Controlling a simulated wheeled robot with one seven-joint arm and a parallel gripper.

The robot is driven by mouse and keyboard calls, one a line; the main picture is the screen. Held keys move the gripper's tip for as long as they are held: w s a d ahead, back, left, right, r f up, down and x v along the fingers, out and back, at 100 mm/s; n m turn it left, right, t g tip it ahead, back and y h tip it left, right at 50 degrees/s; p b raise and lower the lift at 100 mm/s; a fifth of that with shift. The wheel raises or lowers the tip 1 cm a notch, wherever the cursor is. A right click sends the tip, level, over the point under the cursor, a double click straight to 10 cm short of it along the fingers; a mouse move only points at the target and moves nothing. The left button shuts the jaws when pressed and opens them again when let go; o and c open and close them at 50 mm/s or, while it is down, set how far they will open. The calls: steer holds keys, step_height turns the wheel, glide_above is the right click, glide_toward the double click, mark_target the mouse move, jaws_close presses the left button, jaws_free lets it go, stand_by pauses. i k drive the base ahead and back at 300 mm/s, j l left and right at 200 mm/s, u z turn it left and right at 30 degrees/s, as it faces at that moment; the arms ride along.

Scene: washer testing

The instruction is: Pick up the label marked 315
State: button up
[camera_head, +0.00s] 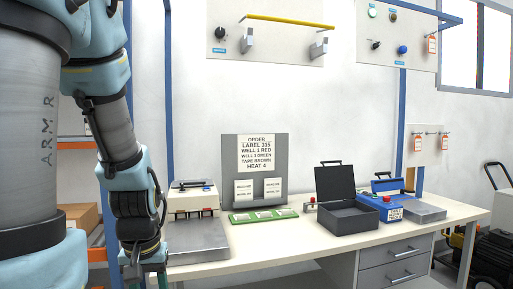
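Two white cards stand low on the board, a left one (243,189) and a right one (272,188). Their small print is too small to read. A green tray (240,219) in front holds several pale labels (263,214). I cannot read a number on any of them, so I cannot tell which is 315. My arm hangs at the left. My gripper (142,279) is at the bottom edge, mostly cut off, left of the tray and apart from it.
A white-topped device with a metal plate (198,240) stands between my arm and the tray. An open dark case (347,218), a blue unit (379,203) and a flat scale-like plate (423,212) stand to the right. The bench front (270,245) is clear.

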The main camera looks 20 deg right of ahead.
mark_target(242, 216)
steer(key=u, duration=0.4)
steer(key=i+l+u, duration=0.1)
steer(key=l+u, duration=0.7)
steer(key=l, duration=0.2)
